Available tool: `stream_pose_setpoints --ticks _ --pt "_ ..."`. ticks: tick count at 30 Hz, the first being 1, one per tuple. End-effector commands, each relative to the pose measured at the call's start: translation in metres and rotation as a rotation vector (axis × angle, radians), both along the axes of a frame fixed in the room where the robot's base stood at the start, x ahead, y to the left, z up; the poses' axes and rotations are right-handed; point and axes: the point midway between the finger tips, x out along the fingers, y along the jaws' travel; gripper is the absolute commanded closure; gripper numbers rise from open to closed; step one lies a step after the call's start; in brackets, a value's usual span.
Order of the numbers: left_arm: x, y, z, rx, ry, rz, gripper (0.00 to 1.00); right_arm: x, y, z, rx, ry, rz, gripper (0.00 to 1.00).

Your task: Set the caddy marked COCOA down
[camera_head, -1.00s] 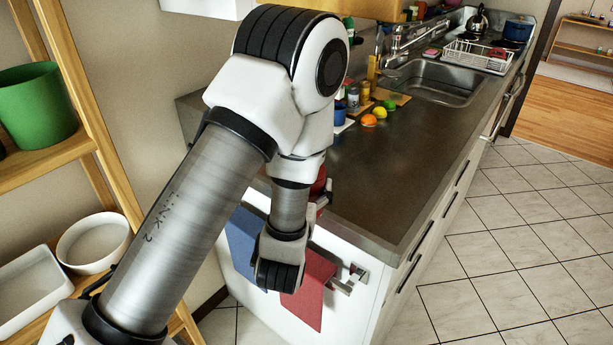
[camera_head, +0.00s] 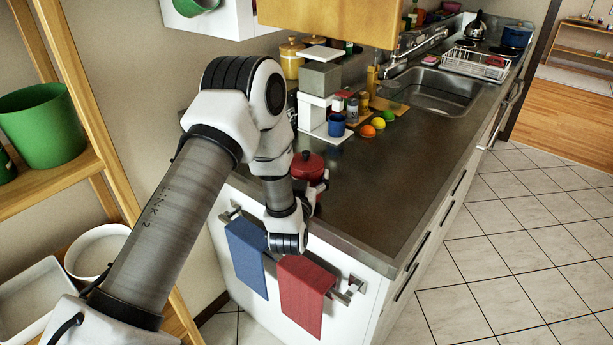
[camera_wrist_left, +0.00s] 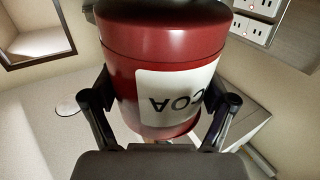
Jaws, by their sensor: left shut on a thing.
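The red caddy (camera_head: 306,165) has a red lid with a knob. In the head view it is at the near left end of the grey counter, partly hidden by my left wrist. In the left wrist view the caddy (camera_wrist_left: 165,45) fills the middle, and its white label shows "COA" upside down, the rest out of sight. My left gripper (camera_head: 318,188) is shut on the caddy, with a finger on each side of it. I cannot tell whether the caddy's base touches the counter (camera_head: 400,170). My right gripper is not in view.
A coffee machine (camera_head: 320,80), a blue mug (camera_head: 336,125), fruit (camera_head: 379,123) and jars stand behind the caddy. A wooden cabinet (camera_head: 330,20) hangs above. Blue (camera_head: 246,258) and red (camera_head: 303,295) towels hang on the counter's end. The counter's middle is clear.

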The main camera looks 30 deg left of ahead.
Motion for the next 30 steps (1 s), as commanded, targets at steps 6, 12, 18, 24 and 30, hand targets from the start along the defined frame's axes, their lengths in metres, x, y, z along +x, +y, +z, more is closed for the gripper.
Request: stream_pose_setpoints --ticks 6,12,18,24,30 --pt "0.000 0.000 -0.012 0.000 -0.003 0.000 0.69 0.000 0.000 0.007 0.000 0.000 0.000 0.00" --pt "0.000 0.000 -0.013 0.000 -0.003 0.000 0.69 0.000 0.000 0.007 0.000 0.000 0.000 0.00" --pt "0.000 0.000 -0.020 0.000 -0.003 0.000 0.69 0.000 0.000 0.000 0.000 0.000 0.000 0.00" --pt "0.000 0.000 -0.019 -0.001 -0.001 0.000 0.00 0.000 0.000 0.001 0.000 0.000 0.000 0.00" --pt "0.000 0.000 -0.019 -0.001 -0.001 0.000 0.00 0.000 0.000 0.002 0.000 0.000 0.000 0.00"
